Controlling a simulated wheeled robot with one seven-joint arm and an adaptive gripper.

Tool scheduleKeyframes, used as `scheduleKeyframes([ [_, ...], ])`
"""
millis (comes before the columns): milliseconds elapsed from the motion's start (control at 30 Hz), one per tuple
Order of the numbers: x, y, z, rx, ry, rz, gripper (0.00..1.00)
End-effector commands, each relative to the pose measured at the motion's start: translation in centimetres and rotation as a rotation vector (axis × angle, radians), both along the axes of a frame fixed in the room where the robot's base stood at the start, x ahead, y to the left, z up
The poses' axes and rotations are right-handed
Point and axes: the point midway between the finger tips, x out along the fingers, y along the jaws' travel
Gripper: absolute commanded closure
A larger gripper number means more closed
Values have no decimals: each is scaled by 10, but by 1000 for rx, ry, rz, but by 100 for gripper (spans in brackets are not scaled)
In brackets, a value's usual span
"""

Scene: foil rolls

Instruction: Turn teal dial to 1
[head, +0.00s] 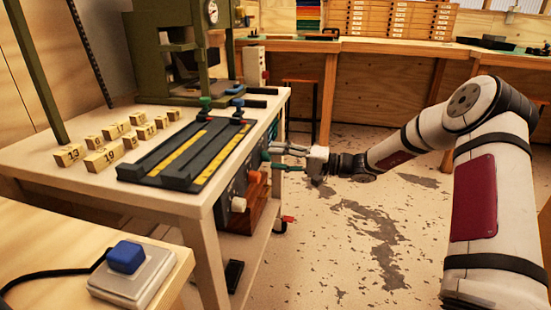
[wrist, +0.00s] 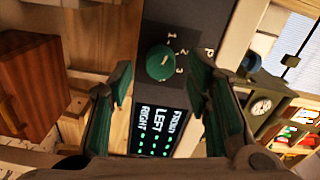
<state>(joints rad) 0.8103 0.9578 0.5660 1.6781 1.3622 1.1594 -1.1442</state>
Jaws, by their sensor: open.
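The teal dial (wrist: 159,63) is a round knob on a dark panel in the wrist view, with the white figures 1, 2 and 3 around its right side. A small light mark on its face seems to point right, near the 2; the exact setting is hard to read. My gripper (wrist: 161,72) is open, with one teal-padded finger on each side of the dial and apart from it. In the head view my gripper (head: 276,158) is at the right front side of the white table, where the dial is too small to tell clearly.
A display (wrist: 158,128) reading FRONT, LEFT, RIGHT lies below the dial. An orange knob (head: 253,177) and a white knob (head: 238,204) sit nearby on the table's side. Numbered wooden blocks (head: 103,159) and a black track tray (head: 190,155) lie on top. The floor at right is clear.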

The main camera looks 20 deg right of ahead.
Motion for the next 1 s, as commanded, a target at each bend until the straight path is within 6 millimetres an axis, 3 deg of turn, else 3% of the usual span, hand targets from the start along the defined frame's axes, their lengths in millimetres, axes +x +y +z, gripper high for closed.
scheduleKeyframes([
  [300,-32,-57,-1,-1,2,-3,55],
  [500,-47,-83,-1,-1,1,-3,55],
  [1000,-54,-94,-1,-1,0,0,55],
])
